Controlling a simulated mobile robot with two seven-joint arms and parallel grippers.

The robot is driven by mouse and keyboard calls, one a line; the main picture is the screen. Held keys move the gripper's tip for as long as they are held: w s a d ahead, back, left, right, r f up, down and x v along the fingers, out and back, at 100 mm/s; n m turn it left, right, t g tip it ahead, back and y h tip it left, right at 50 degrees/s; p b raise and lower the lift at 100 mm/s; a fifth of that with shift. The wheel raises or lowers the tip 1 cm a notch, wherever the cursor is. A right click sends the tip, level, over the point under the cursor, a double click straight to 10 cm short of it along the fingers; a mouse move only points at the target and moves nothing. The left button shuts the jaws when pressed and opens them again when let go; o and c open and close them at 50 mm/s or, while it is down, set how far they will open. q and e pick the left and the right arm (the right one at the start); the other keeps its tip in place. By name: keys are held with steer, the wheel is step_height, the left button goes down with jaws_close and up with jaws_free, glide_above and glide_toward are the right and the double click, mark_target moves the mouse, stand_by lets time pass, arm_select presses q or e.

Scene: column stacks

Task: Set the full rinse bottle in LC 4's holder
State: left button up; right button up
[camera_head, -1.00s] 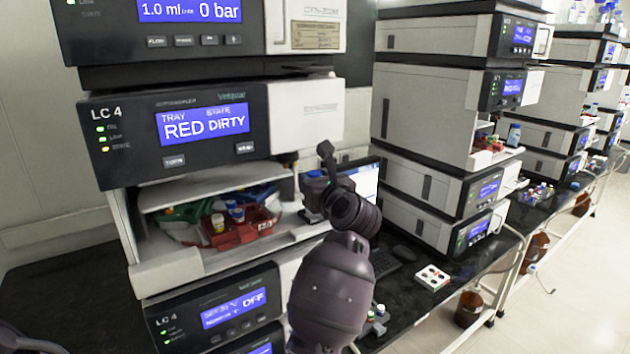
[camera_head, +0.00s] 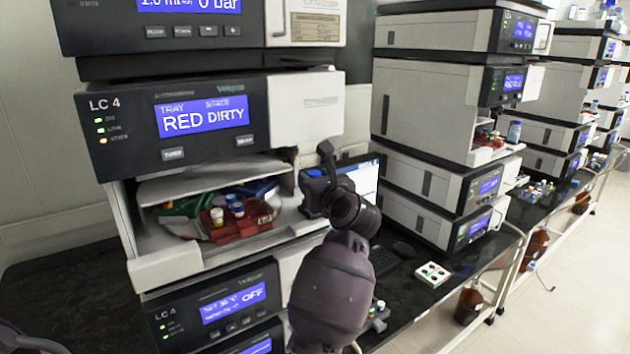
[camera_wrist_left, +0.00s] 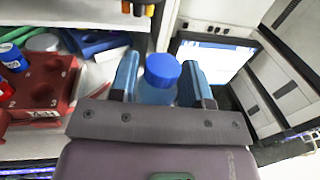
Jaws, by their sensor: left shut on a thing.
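My left gripper (camera_head: 315,186) is shut on a bottle with a blue cap. It is beside the right edge of LC 4's open tray compartment, and my wrist partly hides it. In the left wrist view the blue cap (camera_wrist_left: 163,70) stands up between the two fingers, with part of the clear bluish bottle below it. The fill level cannot be made out. The LC 4 stack (camera_head: 180,125) is on the left, its display reading "TRAY RED" and "STATE DIRTY". I cannot clearly identify its bottle holder. My right gripper is not in view.
A red vial tray (camera_head: 240,230) sits in LC 4's compartment; it also shows in the left wrist view (camera_wrist_left: 45,85). A monitor (camera_head: 362,178) stands behind my wrist. A small white box (camera_head: 432,275) lies on the black bench. More instrument stacks (camera_head: 425,85) line the right.

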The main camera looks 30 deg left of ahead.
arm_select(q)
steer(key=o, duration=0.9)
